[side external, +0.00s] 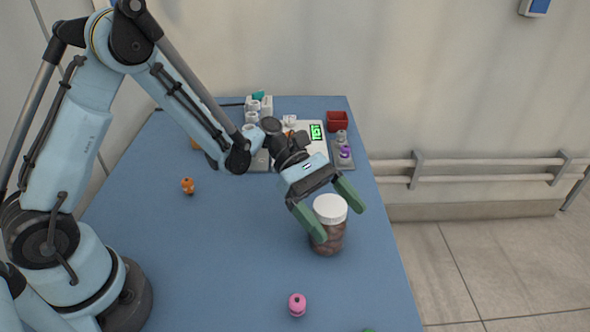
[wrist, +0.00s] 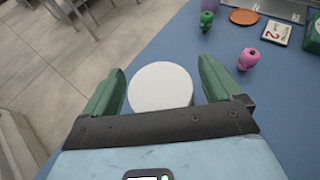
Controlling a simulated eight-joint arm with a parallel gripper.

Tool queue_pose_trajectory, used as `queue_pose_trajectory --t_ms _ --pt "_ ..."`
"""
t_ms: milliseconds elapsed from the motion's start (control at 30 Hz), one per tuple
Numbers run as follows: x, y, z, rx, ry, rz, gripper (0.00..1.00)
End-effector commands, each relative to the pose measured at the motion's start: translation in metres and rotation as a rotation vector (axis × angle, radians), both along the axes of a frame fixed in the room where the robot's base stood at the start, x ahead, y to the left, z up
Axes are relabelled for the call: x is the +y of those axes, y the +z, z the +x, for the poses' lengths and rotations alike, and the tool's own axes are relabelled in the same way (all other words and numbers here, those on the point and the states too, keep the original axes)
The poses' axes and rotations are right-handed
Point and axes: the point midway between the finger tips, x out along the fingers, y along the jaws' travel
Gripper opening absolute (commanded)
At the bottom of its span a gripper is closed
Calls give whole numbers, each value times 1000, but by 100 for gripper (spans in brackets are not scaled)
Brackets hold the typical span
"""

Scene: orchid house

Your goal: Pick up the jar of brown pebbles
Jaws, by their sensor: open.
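The jar of brown pebbles (side external: 327,238) stands upright on the blue table (side external: 230,250) near its right edge. It has a white lid (side external: 330,208) and a see-through body with brown contents. My gripper (side external: 340,222) is open, with one green finger on each side of the jar's upper part. In the wrist view the white lid (wrist: 161,87) lies between the two fingers of my gripper (wrist: 160,85), with a gap showing on the right. I cannot tell whether a finger touches the jar. The jar's body is hidden under its lid in the wrist view.
A pink object (side external: 297,305) stands in front of the jar, and a small orange one (side external: 188,186) is to the left. A red box (side external: 337,121), a purple item (side external: 345,154) and a green display (side external: 316,132) are at the back. The table's right edge is close to the jar.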

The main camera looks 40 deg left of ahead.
Motion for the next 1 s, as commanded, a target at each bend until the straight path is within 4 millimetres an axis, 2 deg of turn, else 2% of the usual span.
queue_pose_trajectory --t_ms 100,300,367,800,1000 --pt "-6 -3 -1 0 -1 0 92" --pt "-6 -3 -1 1 0 0 92" --pt "-6 -3 -1 1 0 0 84" --pt "-6 -2 -1 0 0 0 17" --pt "-6 -2 -1 0 0 -2 17"
